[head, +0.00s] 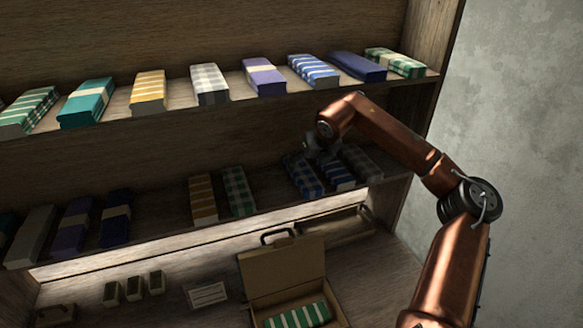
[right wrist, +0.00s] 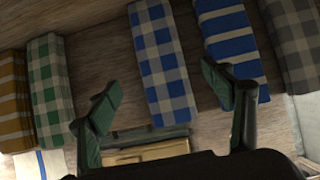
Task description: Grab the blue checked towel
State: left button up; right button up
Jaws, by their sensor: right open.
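The blue checked towel (head: 303,177) lies folded on the lower shelf in the head view, towards the right. In the right wrist view the blue checked towel (right wrist: 162,66) lies in the upper middle, between and beyond the open fingers. My right gripper (right wrist: 163,92) is open and empty, with one finger on each side of the towel in the picture. In the head view my right gripper (head: 318,150) is small and dark above the right part of the lower shelf. Whether it touches the towel cannot be told. My left gripper is not in view.
A blue striped towel (right wrist: 232,50) lies close right of the checked one, with a grey checked towel (right wrist: 293,42) beyond it. A green checked towel (right wrist: 50,90) lies to the left. The upper shelf (head: 215,107) holds more towels. An open case (head: 270,270) stands below.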

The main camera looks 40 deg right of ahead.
aim_at(303, 171)
jog(key=shift+w+f, duration=0.1)
jog(key=shift+w, duration=0.1)
jog(key=p+x, duration=0.1)
jog(key=x, duration=0.6)
jog(key=shift+w+d+f, duration=0.15)
jog(key=shift+w+d, duration=0.05)
jog(key=c, duration=1.3)
